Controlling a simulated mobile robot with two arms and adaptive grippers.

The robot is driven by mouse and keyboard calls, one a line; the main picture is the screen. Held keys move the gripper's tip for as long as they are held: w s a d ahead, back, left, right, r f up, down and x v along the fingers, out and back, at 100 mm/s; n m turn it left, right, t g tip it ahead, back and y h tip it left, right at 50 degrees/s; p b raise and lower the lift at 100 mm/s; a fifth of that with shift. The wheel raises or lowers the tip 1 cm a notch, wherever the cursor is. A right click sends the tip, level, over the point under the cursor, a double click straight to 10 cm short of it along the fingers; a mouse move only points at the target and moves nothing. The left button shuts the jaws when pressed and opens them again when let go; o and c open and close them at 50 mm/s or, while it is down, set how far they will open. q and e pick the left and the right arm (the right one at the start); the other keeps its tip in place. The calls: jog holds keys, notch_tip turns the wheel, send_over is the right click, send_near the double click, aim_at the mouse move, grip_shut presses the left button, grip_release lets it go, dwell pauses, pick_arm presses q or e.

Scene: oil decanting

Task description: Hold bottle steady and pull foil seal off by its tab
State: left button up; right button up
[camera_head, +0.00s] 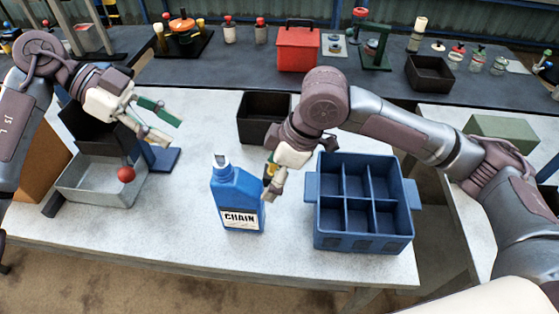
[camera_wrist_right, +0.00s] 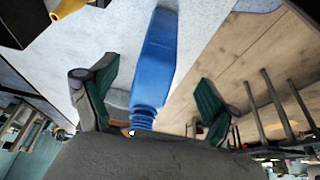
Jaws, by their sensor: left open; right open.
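The blue bottle (camera_head: 238,200) with a white CHAIN label stands upright near the front middle of the pale table. A whitish-grey foil seal (camera_head: 221,159) is on its neck; its tab is too small to make out. My right gripper (camera_head: 270,187) is open just right of the bottle. In the right wrist view the bottle (camera_wrist_right: 155,60) shows between the two spread fingers of my right gripper (camera_wrist_right: 155,85), with gaps on both sides. My left gripper (camera_head: 172,132) is open and empty, raised to the left of the bottle and apart from it.
A blue crate with compartments (camera_head: 312,188) stands right of my right gripper. A black bin (camera_head: 242,128) is behind the bottle. A grey metal tray (camera_head: 85,187) and a red ball (camera_head: 125,174) are at the left. The table front around the bottle is clear.

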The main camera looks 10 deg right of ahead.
aim_at(262, 191)
jog(key=x, duration=0.9)
